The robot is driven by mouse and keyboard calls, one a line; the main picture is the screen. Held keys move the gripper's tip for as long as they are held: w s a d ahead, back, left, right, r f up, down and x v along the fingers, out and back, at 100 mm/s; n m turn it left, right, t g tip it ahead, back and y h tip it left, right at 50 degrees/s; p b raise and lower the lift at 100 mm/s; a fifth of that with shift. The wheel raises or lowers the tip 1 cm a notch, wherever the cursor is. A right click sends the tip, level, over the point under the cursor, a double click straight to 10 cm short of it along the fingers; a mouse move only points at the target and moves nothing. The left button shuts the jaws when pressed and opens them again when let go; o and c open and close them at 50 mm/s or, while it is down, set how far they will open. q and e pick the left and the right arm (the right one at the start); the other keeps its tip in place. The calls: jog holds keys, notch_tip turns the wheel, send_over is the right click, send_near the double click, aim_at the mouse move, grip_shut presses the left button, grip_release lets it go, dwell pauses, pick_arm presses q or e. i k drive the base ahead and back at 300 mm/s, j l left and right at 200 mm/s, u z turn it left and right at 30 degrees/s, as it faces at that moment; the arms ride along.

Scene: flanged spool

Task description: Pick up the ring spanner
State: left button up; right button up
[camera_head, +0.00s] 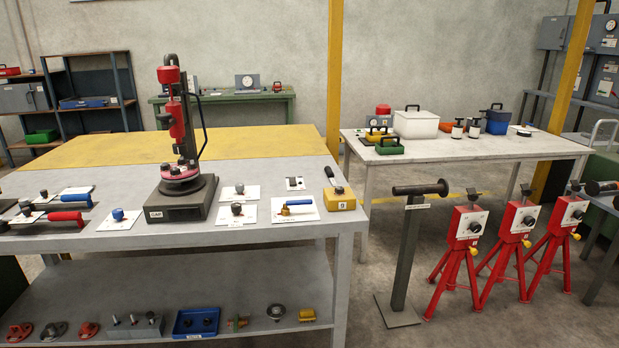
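No tool in the head view is clear enough for me to name it as the ring spanner. At the left of the grey workbench (140,240) lie a blue-handled tool (75,197) and a red-handled tool (66,217), partly on white cards. A short tool with a blue grip and brass-coloured end (297,204) lies on a white card near the bench's right end. Neither of my grippers is in view.
A red and black press-like fixture (177,130) stands upright on the workbench. A dark post with a horizontal handle (420,188) and several red tripod stands (465,235) stand to the right. A white table (480,150) with boxes is behind.

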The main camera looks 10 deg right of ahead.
aim_at(330, 175)
jog(key=i+l+u, duration=0.15)
jog(key=u, duration=0.15)
jog(key=i+l+u, duration=0.15)
jog(key=l+u, duration=0.2)
jog(key=i+l+u, duration=0.1)
jog(key=l+u, duration=0.2)
